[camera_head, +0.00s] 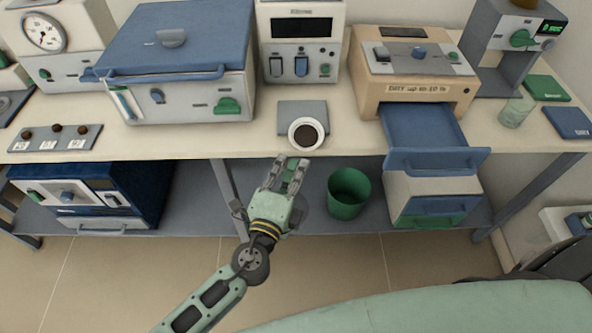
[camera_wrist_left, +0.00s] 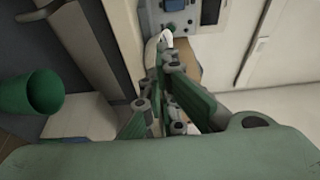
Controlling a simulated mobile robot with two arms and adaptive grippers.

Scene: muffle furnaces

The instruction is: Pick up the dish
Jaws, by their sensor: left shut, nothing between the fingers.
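A small round white dish (camera_head: 307,135) with dark contents sits near the front edge of the bench, at the corner of a grey mat (camera_head: 302,112). My left gripper (camera_head: 292,162) is just in front of the bench edge, its fingertips pointing at the dish and a little short of it in the picture. The fingers look close together with nothing held. In the left wrist view the fingers (camera_wrist_left: 162,80) partly hide a white curved rim (camera_wrist_left: 157,44), which looks like the dish. My right gripper does not show.
An open blue drawer (camera_head: 430,158) juts out from the beige device at the right. A green bin (camera_head: 348,193) stands on the lower shelf. A blue-lidded furnace (camera_head: 178,95) and a panel with switches (camera_head: 300,66) stand behind. A glass (camera_head: 515,111) is farther right.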

